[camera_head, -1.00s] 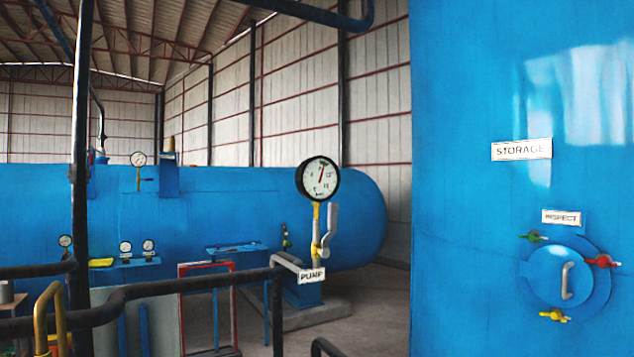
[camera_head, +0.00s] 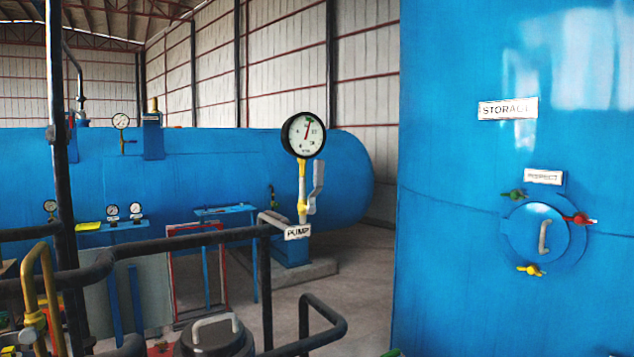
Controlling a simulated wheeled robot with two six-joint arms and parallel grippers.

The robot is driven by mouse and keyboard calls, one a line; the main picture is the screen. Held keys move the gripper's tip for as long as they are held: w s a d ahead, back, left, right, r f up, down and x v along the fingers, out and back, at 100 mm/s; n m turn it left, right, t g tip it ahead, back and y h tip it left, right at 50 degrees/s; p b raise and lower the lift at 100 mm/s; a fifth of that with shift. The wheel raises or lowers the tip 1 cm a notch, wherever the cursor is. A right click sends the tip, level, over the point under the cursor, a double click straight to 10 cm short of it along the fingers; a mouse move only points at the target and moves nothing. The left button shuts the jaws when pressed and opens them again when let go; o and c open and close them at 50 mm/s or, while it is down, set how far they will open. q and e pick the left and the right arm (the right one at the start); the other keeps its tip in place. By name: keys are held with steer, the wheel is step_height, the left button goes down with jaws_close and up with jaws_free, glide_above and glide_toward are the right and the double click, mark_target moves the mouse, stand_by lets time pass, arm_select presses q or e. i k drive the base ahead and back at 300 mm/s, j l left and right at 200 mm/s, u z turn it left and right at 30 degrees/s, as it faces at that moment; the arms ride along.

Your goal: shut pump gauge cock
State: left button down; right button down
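The pump gauge (camera_head: 304,135) is a round white dial with a black rim and a red needle. It stands on a yellow and grey stem above the white PUMP label (camera_head: 297,232). The gauge cock (camera_head: 302,206) is a yellow fitting on this stem. Its grey lever (camera_head: 317,180) stands upright beside the stem, on the right, roughly parallel to it. Neither of my grippers is in view, and nothing touches the gauge or the cock.
Dark pipe railings (camera_head: 150,246) cross the lower left in front of the gauge. A dark lidded vessel (camera_head: 214,338) stands at the bottom. The blue STORAGE tank (camera_head: 460,240) fills the right side. A long blue autoclave (camera_head: 220,175) lies behind. Floor shows between gauge and tank.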

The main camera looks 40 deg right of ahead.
mark_target(319, 164)
steer(key=l+z, duration=0.35)
steer(key=i+l+z, duration=0.2)
steer(key=z, duration=0.15)
steer(key=i+l+z, duration=0.15)
steer(key=l+z, duration=0.2)
steer(key=i+l+z, duration=0.2)
steer(key=l+z, duration=0.15)
